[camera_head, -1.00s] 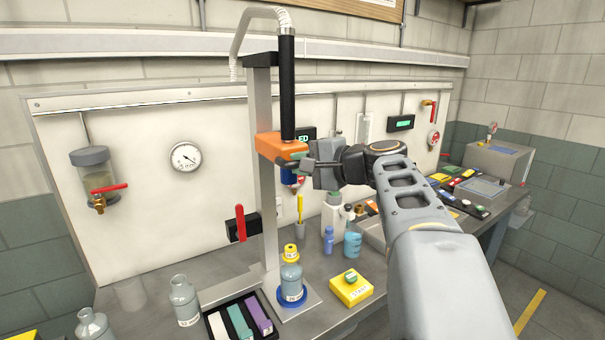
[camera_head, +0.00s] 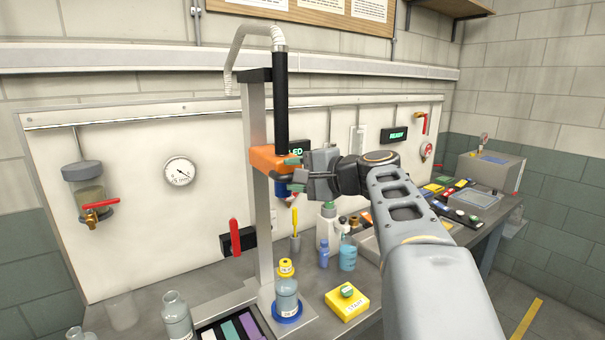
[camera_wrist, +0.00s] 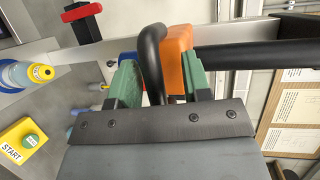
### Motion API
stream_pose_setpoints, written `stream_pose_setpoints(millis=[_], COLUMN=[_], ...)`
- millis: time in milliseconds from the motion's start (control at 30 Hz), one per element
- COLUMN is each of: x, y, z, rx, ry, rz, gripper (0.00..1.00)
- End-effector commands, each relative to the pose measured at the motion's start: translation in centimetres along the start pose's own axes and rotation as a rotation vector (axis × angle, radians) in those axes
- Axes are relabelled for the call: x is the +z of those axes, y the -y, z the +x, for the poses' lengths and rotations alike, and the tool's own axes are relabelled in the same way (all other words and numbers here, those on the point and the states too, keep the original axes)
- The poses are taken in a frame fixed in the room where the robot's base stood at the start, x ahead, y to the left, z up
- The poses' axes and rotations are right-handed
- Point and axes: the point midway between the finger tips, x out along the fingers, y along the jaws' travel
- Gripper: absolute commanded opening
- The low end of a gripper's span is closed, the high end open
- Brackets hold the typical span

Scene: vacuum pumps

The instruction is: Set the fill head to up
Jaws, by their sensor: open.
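The fill head is an orange block (camera_head: 265,160) on the upright metal column (camera_head: 258,215), with a black tube above and a blue nozzle below. It stands well above the capped bottle (camera_head: 287,298). In the wrist view the orange block (camera_wrist: 180,55) has a black curved handle (camera_wrist: 152,55) in front of it. My gripper (camera_head: 292,176) is at the fill head's right side. In the wrist view my gripper (camera_wrist: 162,75) is open, its green fingers on either side of the handle. Whether either finger touches the handle I cannot tell.
A red lever (camera_head: 235,238) sits left of the column. A yellow START button box (camera_head: 346,302) is on the bench right of the bottle. Small bottles (camera_head: 347,252) stand behind it. A bottle (camera_head: 176,315) and a tray (camera_head: 232,328) are at the front left.

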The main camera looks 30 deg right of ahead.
Motion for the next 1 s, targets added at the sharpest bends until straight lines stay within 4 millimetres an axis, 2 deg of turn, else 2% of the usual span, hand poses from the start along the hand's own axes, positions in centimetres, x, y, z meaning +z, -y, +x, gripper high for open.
stream_pose_setpoints(millis=[167,500,700,1000], x=[-0.1,-0.1,-0.1,0.0], y=[-0.2,-0.2,-0.1,0.0], z=[-1.6,-8.4,-11.6,-13.7], rx=[-0.001,-0.001,-0.001,-0.002], ry=[-0.005,-0.008,-0.006,-0.002], rz=[-0.001,-0.001,0.0,0.0], gripper=[0.44,0.44,0.44,0.44])
